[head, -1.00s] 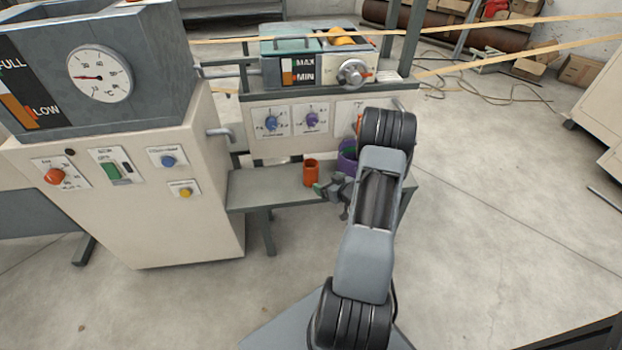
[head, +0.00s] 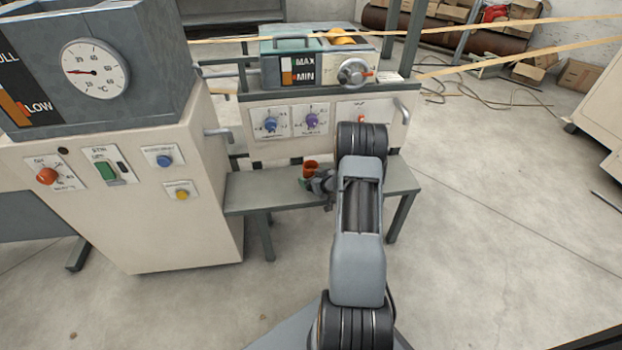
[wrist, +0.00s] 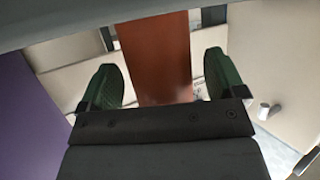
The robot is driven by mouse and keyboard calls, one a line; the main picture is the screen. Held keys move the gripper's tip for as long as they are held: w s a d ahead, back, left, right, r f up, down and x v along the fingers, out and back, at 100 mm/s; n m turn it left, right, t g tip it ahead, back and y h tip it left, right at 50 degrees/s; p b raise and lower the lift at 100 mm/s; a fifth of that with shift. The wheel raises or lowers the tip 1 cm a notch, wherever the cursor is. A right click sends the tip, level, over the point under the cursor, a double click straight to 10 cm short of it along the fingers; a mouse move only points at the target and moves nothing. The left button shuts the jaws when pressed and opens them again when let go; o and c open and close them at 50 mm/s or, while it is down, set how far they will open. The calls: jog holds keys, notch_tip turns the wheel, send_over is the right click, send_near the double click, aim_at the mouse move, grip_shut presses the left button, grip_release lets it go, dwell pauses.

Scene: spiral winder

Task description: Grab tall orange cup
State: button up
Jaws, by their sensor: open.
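The tall orange cup (head: 310,166) stands on the grey shelf table (head: 260,190) in the head view. In the wrist view the cup (wrist: 155,50) shows as a brown-orange upright shape between my two green fingers. My gripper (wrist: 163,82) is open, with a gap on each side of the cup. In the head view my gripper (head: 308,183) is in front of the cup and hides its lower part.
A purple surface (wrist: 25,110) fills the left of the wrist view, close to my gripper. A control panel with knobs (head: 312,121) stands behind the table. A large cream cabinet (head: 130,215) is at the left. The table's left part is bare.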

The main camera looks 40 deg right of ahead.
jog(key=c, duration=1.1)
jog(key=shift+r, duration=0.15)
